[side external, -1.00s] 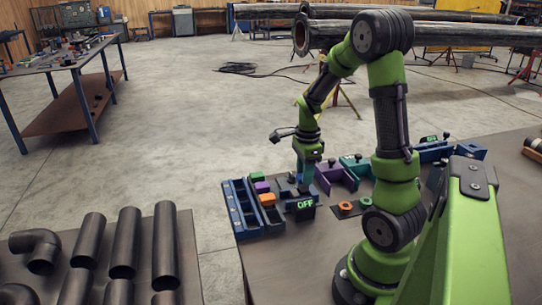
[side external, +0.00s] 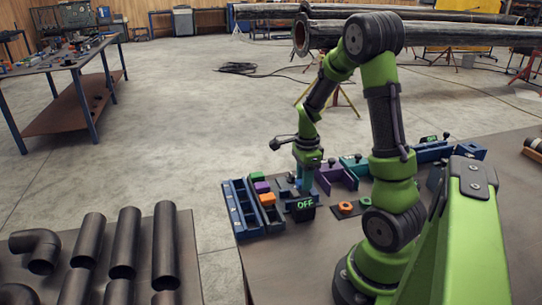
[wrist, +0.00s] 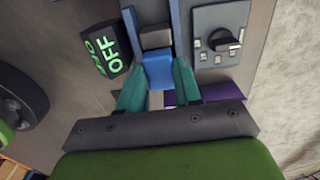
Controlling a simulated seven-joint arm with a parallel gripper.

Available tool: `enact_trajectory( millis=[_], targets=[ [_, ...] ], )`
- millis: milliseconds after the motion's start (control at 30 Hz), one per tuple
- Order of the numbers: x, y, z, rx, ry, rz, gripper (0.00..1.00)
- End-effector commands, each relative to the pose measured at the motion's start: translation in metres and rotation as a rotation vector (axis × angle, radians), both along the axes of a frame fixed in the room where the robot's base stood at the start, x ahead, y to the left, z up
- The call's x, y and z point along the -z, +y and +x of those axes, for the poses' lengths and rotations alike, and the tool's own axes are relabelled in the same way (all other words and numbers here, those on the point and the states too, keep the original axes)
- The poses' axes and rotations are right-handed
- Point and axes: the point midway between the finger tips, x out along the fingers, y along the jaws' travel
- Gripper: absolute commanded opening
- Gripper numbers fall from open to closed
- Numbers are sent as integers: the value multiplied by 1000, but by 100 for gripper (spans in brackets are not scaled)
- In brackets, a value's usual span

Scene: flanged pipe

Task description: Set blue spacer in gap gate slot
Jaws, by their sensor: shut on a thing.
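The blue spacer (wrist: 158,72) is a small blue block between the teal fingers of my gripper (wrist: 158,84) in the wrist view. My gripper is shut on it. Two upright blue strips, seemingly the gap gate's walls (wrist: 131,32), run just beyond the fingers, with a grey block (wrist: 155,38) between them. I cannot tell whether the spacer is inside the slot or above it. In the side view my gripper (side external: 304,188) points down at the fixtures beside the black OFF sign (side external: 303,207), and the spacer cannot be made out there.
The OFF sign also stands close to the fingers in the wrist view (wrist: 107,48). A grey panel with a black knob (wrist: 222,42) is on the other side. A blue tray (side external: 243,208), green block (side external: 257,176), orange block (side external: 267,199) and purple fixture (side external: 338,176) stand nearby.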

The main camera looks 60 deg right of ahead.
Motion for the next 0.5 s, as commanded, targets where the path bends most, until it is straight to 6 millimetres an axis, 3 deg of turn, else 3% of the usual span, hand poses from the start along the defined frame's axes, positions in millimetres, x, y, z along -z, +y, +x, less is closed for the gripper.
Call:
enact_trajectory(
  millis=[500],
  targets=[
    [9,0,0,0,1,1,0]
  ],
)
